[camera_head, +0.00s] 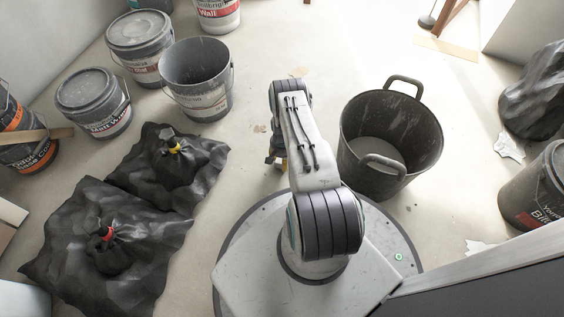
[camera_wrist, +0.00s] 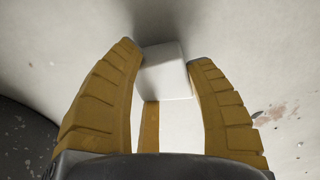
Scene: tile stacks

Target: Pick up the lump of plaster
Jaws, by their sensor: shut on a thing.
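The lump of plaster (camera_wrist: 165,72) is a pale, block-like piece in the wrist view, between the yellow fingers of my gripper (camera_wrist: 166,62). The fingers touch it on both sides and are shut on it. In the head view, my gripper (camera_head: 275,158) is mostly hidden under my arm, and only a small part shows at its left side. I cannot tell whether the lump is touching the floor or lifted.
A black tub (camera_head: 432,130) with two handles stands close right of my arm. Two black bags (camera_head: 60,235) (camera_head: 205,150) lie to the left. A grey bucket (camera_head: 196,75) and several paint tubs stand behind them. Pale floor (camera_head: 318,40) is clear ahead.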

